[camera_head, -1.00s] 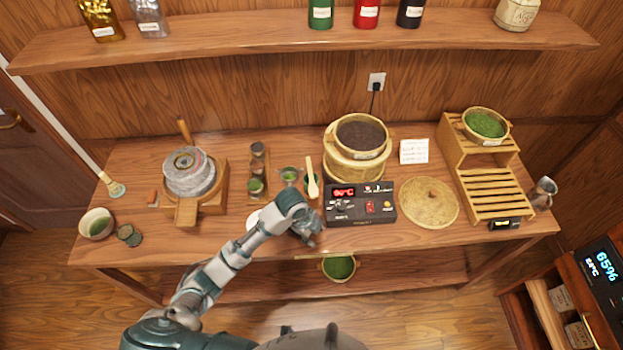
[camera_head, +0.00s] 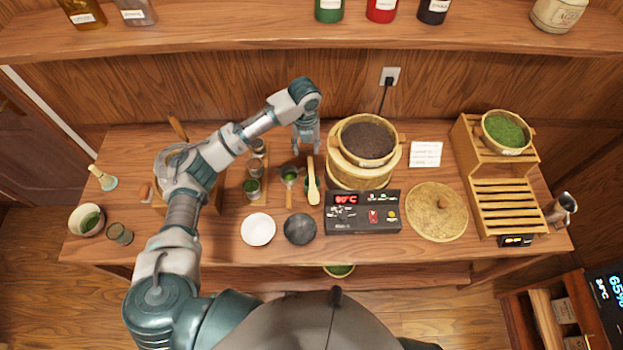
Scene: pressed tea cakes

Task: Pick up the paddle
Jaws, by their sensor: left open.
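The paddle (camera_head: 313,186) is a pale wooden tool with a long thin handle and a wider rounded end toward the front. It lies on the table just left of the steamer and the control box, its handle end pointing to the back. My left gripper (camera_head: 307,148) points down over the handle end of the paddle, with its fingers apart and nothing seen between them. I cannot tell how high above the handle the fingertips are. My right gripper is not in view.
The bamboo steamer (camera_head: 361,176) with dark tea stands close right of my gripper. A control box (camera_head: 363,213), a white dish (camera_head: 258,229), a dark bowl (camera_head: 300,229) and a green-filled strainer (camera_head: 289,176) are nearby. A round woven lid (camera_head: 437,212) and slatted rack (camera_head: 507,206) are at right.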

